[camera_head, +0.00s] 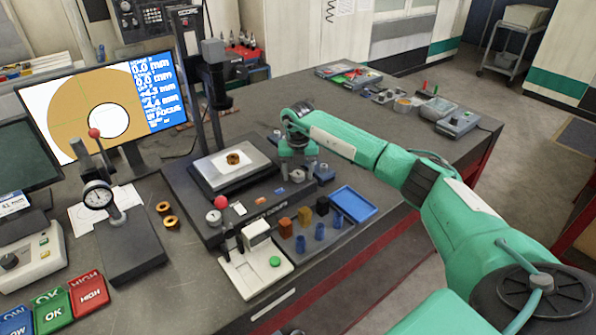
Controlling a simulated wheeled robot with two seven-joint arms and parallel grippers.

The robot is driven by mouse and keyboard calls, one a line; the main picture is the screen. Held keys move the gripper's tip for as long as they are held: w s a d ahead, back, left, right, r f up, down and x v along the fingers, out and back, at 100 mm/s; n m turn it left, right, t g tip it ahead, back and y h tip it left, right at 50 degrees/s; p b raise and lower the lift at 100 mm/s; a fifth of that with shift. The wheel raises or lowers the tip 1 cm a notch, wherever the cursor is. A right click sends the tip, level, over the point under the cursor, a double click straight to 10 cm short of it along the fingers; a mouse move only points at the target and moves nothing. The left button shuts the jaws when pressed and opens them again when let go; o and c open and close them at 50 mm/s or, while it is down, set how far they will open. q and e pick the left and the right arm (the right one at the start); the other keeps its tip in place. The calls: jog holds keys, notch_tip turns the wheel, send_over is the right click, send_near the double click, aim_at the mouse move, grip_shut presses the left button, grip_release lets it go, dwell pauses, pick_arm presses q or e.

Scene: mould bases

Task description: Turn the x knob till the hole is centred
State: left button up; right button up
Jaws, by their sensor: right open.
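The monitor (60,88) at the left shows a tan ring with a white hole (108,121). The hole sits right of and a little below the middle of the picture area, with faint green lines there. The measuring stage (232,185) carries a brass ring part (233,159). My right gripper (297,168) is open, pointing down at the stage's right side, by a silver knob (298,176). I cannot tell whether its fingers touch this knob or which axis it turns. My left gripper is not in view.
A dark column (213,90) rises behind the stage. In front are a red-ball lever (221,203), a blue tray (353,204), several small coloured blocks and a white device with a green button (275,262). A dial gauge stand (100,195) stands left.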

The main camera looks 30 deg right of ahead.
jog(key=c, duration=1)
jog(key=shift+f+n+b, duration=0.1)
jog(key=shift+n+b, duration=1)
jog(key=shift+n, duration=0.1)
jog(key=n+b, duration=0.2)
jog(key=n, duration=0.1)
jog(key=shift+n, duration=0.3)
jog(key=n+b, duration=0.2)
jog(key=n, duration=0.1)
jog(key=shift+n+b, duration=0.65)
jog(key=shift+n, duration=1.05)
